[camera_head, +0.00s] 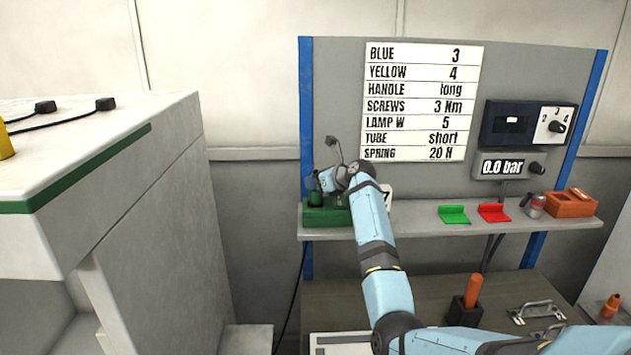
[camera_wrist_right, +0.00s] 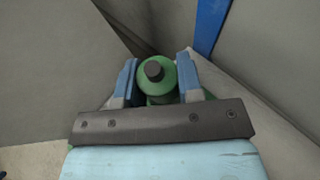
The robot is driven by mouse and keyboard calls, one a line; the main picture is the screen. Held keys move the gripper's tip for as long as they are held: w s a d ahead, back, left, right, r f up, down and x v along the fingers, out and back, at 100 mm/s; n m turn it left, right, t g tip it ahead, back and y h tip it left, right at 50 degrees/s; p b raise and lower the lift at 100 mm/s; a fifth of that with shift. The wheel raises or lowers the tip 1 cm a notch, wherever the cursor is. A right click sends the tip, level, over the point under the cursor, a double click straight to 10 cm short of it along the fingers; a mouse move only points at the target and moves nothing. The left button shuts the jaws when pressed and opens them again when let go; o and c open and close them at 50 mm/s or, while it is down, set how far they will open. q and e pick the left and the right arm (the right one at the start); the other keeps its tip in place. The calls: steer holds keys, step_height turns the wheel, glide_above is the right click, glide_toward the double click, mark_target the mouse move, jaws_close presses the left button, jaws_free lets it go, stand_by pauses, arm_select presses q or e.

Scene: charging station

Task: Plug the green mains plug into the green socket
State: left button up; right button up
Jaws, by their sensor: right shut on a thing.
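The green mains plug (camera_head: 315,199) is upright at the top of the green socket block (camera_head: 340,217), at the left end of the shelf. I cannot tell whether it is seated or just above the block. My right gripper (camera_head: 316,184) is above the block and shut on the plug. In the right wrist view the plug (camera_wrist_right: 157,77), with a dark round end, sits between the two blue fingers of the right gripper (camera_wrist_right: 160,82). The gripper hides part of the block. My left gripper is not in view.
The grey shelf (camera_head: 420,231) also holds a green holder (camera_head: 453,215), a red holder (camera_head: 494,213) and an orange box (camera_head: 570,205). A white-topped cabinet (camera_head: 90,130) with black plugs on cables stands at the left.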

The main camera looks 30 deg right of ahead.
stand_by(0.8)
steer(key=shift+f, duration=0.8)
steer(key=shift+f, duration=0.7)
steer(key=o, duration=1)
steer(key=shift+o, duration=0.2)
steer(key=shift+s+d, duration=0.1)
steer(key=shift+s, duration=0.2)
steer(key=b+v, duration=0.2)
steer(key=v, duration=1.1)
steer(key=shift+r, duration=0.15)
steer(key=shift+s, duration=0.1)
